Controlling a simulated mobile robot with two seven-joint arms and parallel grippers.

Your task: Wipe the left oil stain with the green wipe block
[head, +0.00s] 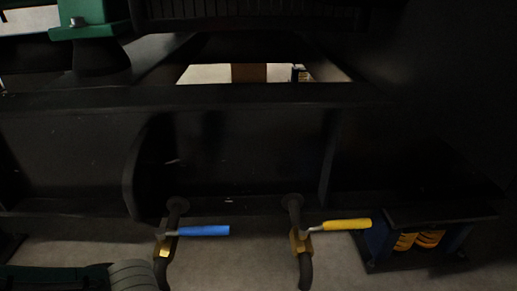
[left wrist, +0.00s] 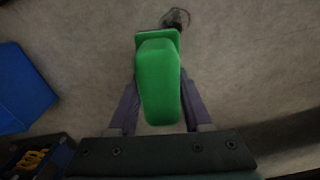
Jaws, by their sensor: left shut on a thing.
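The green wipe block (left wrist: 158,82) is held between the two fingers of my left gripper (left wrist: 158,105) in the left wrist view. The gripper is shut on it, above a grey floor. A small dark patch (left wrist: 176,18) lies on the floor just beyond the block's far end; it may be the oil stain, and the block partly overlaps it in the picture. I cannot tell whether the block touches the floor. In the head view only part of my left arm shows at the bottom left; the block and gripper are out of frame. My right gripper is in neither view.
A dark steel frame (head: 230,150) spans the head view. Below it are valves with a blue handle (head: 203,231) and a yellow handle (head: 347,225). A dark stand with yellow coils (head: 430,239) is at right. A blue box (left wrist: 22,88) is left in the wrist view.

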